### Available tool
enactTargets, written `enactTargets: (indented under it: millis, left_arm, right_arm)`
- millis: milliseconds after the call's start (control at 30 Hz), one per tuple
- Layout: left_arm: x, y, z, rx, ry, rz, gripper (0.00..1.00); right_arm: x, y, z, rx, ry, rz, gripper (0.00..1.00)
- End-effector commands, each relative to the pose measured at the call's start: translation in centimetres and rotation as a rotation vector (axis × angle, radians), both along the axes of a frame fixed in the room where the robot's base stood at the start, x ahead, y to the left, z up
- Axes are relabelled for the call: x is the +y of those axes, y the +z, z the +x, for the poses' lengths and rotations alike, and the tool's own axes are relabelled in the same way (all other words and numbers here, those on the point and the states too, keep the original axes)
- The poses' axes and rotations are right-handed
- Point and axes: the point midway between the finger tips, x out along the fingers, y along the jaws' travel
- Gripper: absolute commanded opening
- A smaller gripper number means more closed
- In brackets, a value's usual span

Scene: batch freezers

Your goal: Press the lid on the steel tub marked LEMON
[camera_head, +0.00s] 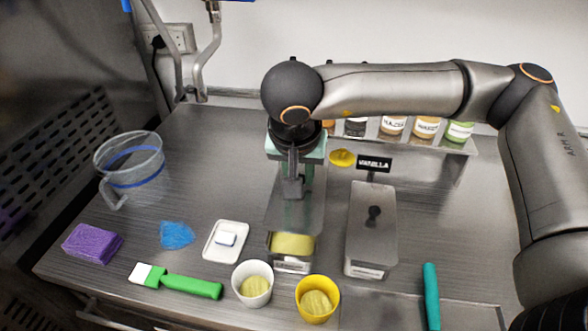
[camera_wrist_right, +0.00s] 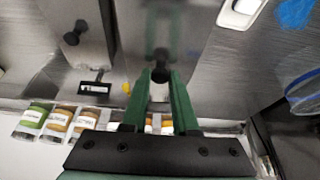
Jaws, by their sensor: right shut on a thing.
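A steel tub (camera_head: 293,266) with pale yellow contents (camera_head: 293,244) stands at the middle front of the counter; its front label is too small to read. My right gripper (camera_head: 293,186) is shut on the black knob (camera_wrist_right: 160,72) of a flat steel lid (camera_head: 292,216). The lid is over the back part of the tub, and the yellow contents show in front of it. I cannot tell how high the lid is above the rim. The lid also shows in the right wrist view (camera_wrist_right: 190,32). No LEMON mark is readable. My left gripper is not in view.
A second steel tub (camera_head: 371,255) with its lid on stands close to the right, with a VANILLA sign (camera_head: 374,164) behind. White (camera_head: 252,284) and yellow (camera_head: 317,299) cups stand in front. Labelled jars (camera_head: 393,126) line the back. A clear jug (camera_head: 130,170) stands left.

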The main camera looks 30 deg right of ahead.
Motion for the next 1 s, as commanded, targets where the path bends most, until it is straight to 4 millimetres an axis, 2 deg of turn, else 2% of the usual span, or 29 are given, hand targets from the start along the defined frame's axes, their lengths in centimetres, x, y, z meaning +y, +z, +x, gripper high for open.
enactTargets:
  millis: [267,467,833,1000]
  left_arm:
    - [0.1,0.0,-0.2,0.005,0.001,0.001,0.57]
    - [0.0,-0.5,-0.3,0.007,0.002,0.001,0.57]
    - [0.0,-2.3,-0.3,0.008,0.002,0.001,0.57]
    - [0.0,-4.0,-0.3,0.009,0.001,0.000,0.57]
  right_arm:
    - [-0.3,-0.1,-0.1,0.000,0.015,-0.001,0.00]
    - [-0.3,-0.9,-0.1,0.000,0.015,-0.001,0.00]
    - [-0.3,-4.3,-0.2,0.001,0.014,-0.001,0.00]
    - [-0.3,-5.9,-0.1,0.000,0.014,0.000,0.00]
